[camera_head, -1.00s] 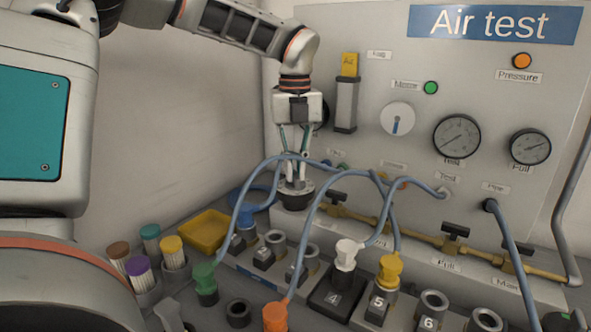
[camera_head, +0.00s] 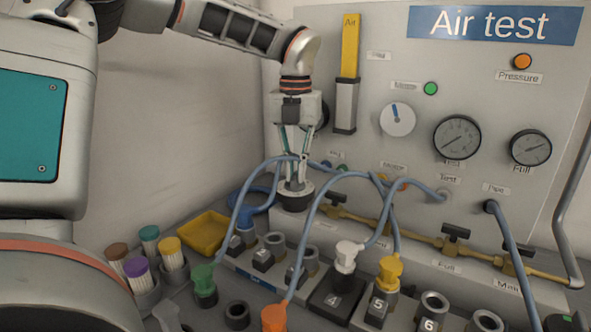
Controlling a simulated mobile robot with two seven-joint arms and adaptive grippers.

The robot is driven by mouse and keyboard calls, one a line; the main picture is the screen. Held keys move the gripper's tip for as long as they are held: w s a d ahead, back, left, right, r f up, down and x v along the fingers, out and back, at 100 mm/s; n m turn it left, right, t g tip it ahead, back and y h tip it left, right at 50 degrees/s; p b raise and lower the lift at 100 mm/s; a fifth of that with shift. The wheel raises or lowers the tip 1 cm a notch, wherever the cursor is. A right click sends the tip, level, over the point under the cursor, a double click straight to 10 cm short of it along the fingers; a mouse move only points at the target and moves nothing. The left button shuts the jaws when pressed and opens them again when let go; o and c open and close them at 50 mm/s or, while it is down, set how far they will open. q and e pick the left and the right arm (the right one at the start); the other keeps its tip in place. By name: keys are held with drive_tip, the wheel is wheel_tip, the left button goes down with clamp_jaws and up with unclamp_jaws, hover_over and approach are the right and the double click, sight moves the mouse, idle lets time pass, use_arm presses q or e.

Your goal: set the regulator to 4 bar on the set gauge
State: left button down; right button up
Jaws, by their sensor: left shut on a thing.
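My left gripper (camera_head: 295,182) points down at the left end of the grey panel, shut on the regulator knob (camera_head: 293,202). The knob is round and dark, and the fingers cover part of its top. A dark round gauge (camera_head: 322,115) is mostly hidden behind my left wrist, so its reading cannot be seen. I cannot tell whether it is the set gauge. Two other gauges show clear of my arm, a larger one (camera_head: 457,137) and a smaller one (camera_head: 530,148); their figures are too small to read. My right gripper is not in view.
Blue hoses (camera_head: 318,205) loop close in front of and beside my left gripper. A brass pipe with black valve handles (camera_head: 455,232) runs along the panel. A yellow tray (camera_head: 205,233), coloured brushes and rows of sockets fill the bench. A white dial (camera_head: 397,119) has a blue pointer.

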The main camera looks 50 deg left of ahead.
sight(295, 174)
use_arm(q)
drive_tip(key=c, duration=2.2)
unclamp_jaws()
drive_tip(key=shift+o, duration=0.2)
drive_tip(key=shift+r, duration=0.1)
wheel_tip(295, 174, up, 12)
